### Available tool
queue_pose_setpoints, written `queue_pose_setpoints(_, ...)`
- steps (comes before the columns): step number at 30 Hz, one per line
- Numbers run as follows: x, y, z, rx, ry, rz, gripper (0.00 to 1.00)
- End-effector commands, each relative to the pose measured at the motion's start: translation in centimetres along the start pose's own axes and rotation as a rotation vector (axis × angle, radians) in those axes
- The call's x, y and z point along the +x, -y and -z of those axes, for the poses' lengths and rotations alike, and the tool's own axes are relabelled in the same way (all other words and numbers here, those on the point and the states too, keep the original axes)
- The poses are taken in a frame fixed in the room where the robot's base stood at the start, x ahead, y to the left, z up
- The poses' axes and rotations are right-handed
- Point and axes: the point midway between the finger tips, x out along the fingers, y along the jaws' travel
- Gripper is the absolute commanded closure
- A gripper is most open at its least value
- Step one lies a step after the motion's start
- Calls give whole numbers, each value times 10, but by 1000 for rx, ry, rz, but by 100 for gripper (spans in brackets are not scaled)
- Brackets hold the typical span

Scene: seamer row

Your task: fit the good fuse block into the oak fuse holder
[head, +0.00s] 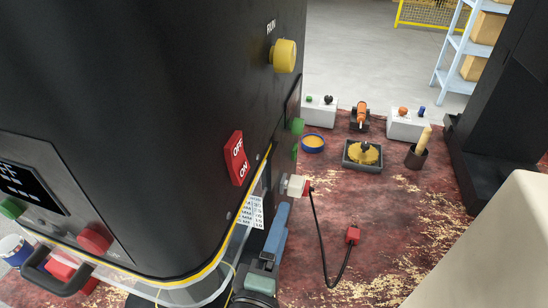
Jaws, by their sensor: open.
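I cannot make out a fuse block or an oak fuse holder in the head view. Part of the black machine (150,90) fills the left and may hide them. My gripper does not show; a plain beige shape at the lower right covers that corner. A white and red plug-like piece (296,186) sits at the machine's right side. A black cable runs from it to a small red block (352,235) on the worn red surface (395,230).
The machine bears a yellow RUN knob (284,56) and a red OFF/ON switch (236,158). The red surface's middle is mostly clear.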

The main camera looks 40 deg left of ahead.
Motion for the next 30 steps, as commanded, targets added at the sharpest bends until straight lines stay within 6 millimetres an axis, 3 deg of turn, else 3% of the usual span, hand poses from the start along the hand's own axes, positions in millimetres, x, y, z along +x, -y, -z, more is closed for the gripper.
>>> queue_pose_setpoints(3, -20, 2, 0, 0, 1, 4, 24)
queue_pose_setpoints(10, -40, 1, 0, 1, 1, 2, 24)
queue_pose_setpoints(30, -43, 0, 0, 0, 0, 0, 24)
